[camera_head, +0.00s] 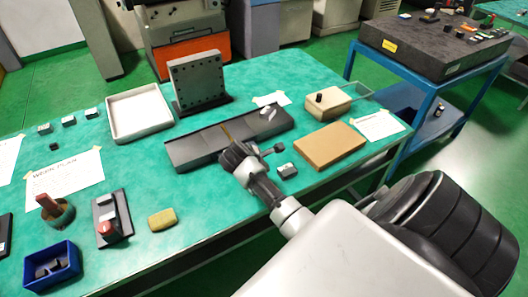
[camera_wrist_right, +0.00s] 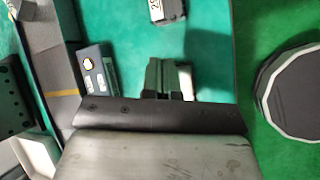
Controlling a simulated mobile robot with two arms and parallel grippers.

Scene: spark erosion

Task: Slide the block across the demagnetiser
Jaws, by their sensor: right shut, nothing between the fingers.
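The demagnetiser appears to be the long dark plate (camera_head: 200,148) with a yellow stripe, in the middle of the table. In the right wrist view, the plate (camera_wrist_right: 52,65) runs down the left side. A small dark-and-grey block (camera_head: 287,170) lies on the green tabletop, in front of the plate. A labelled block, apparently the same one, shows at the top of the right wrist view (camera_wrist_right: 167,10). My right gripper (camera_head: 240,158) is over the plate's near edge, left of the block. Its fingers (camera_wrist_right: 168,80) are shut and empty. My left gripper is out of view.
A brown board (camera_head: 330,146) and a wooden block with a black knob (camera_head: 335,103) are to the right. A drilled upright plate (camera_head: 197,80) and white tray (camera_head: 139,113) stand behind. A small silver piece (camera_head: 268,114) is at the plate's right end.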

